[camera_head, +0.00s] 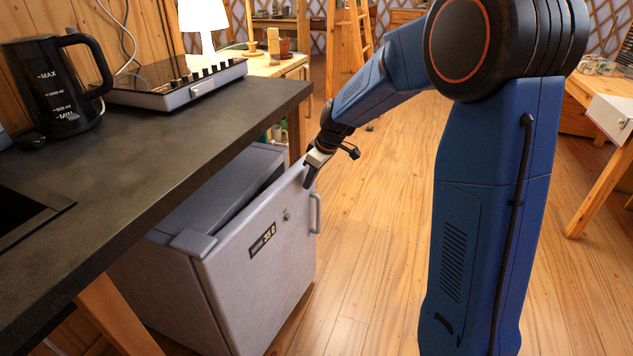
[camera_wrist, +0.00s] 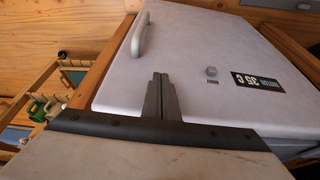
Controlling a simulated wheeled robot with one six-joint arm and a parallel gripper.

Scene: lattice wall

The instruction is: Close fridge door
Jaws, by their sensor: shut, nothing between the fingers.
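The small grey fridge (camera_head: 222,202) stands under the dark countertop. Its door (camera_head: 262,275) is ajar, with a gap along its top edge on the far side. The door has a grey handle (camera_head: 318,213), a lock and a dark label. In the wrist view the door's face (camera_wrist: 205,65) and its handle (camera_wrist: 140,35) show. My gripper (camera_head: 308,183) is at the far upper edge of the door, near the handle. Its fingers (camera_wrist: 161,82) are shut and empty in front of the door; I cannot tell whether they touch it.
The countertop (camera_head: 190,130) overhangs the fridge and carries a black kettle (camera_head: 50,85) and a hob (camera_head: 175,82). The wooden floor (camera_head: 385,240) in front of the door is clear. A table (camera_head: 605,90) stands at the right.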

